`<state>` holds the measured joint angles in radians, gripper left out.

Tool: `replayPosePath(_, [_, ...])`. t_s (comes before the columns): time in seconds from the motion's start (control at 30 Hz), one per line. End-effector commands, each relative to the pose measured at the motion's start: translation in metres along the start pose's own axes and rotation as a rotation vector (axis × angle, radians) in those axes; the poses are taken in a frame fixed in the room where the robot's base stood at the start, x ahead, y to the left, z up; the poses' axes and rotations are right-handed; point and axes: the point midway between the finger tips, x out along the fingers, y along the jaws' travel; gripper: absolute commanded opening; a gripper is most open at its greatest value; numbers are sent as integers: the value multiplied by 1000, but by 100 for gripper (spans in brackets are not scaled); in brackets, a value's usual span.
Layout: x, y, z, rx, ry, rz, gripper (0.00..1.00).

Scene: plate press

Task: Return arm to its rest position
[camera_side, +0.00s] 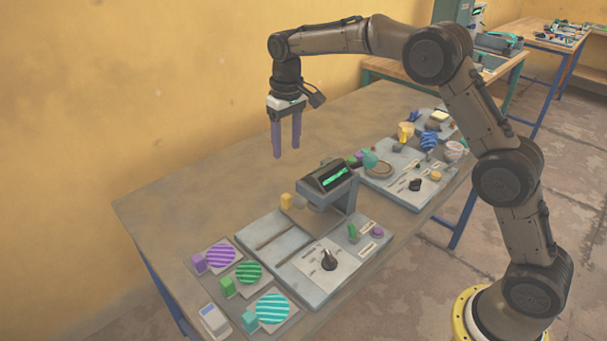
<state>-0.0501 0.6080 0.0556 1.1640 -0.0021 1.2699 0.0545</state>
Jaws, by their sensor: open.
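My gripper (287,153) hangs above the back part of the table (190,190), pointing straight down. Its two purple fingers are apart with nothing between them. It is clear of the table and of the devices. My arm arches from the yellow base at the lower right up and over to the left.
Left of the press lie striped discs in purple (221,256), green (248,272) and teal (272,308), each beside a small block. A second panel (405,178) with several small items stands to the right. The table's back left is bare. A yellow wall (120,80) rises behind.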

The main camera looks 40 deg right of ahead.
Motion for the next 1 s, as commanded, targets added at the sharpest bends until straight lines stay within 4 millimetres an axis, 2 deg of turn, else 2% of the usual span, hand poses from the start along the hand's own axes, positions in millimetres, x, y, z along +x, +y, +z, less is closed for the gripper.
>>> replayPosePath(0.03, [-25, 2, 1, 3, 44, -2, 57])
replayPosePath(0.13, [-68, 5, 19, 8, 102, -5, 57])
replayPosePath(0.2, [-97, 8, 39, 12, 141, -6, 57])
replayPosePath(0.3, [-129, 12, 71, 16, 193, -8, 57])
replayPosePath(0.5, [-170, 19, 145, 20, 285, -10, 57])
replayPosePath(0.63, [-181, 22, 196, 21, 342, -10, 57])
replayPosePath(0.77, [-178, 24, 248, 21, 394, -9, 57])
replayPosePath(0.87, [-166, 26, 287, 19, 429, -8, 57])
replayPosePath(1.0, [-134, 28, 336, 15, 464, -5, 57])
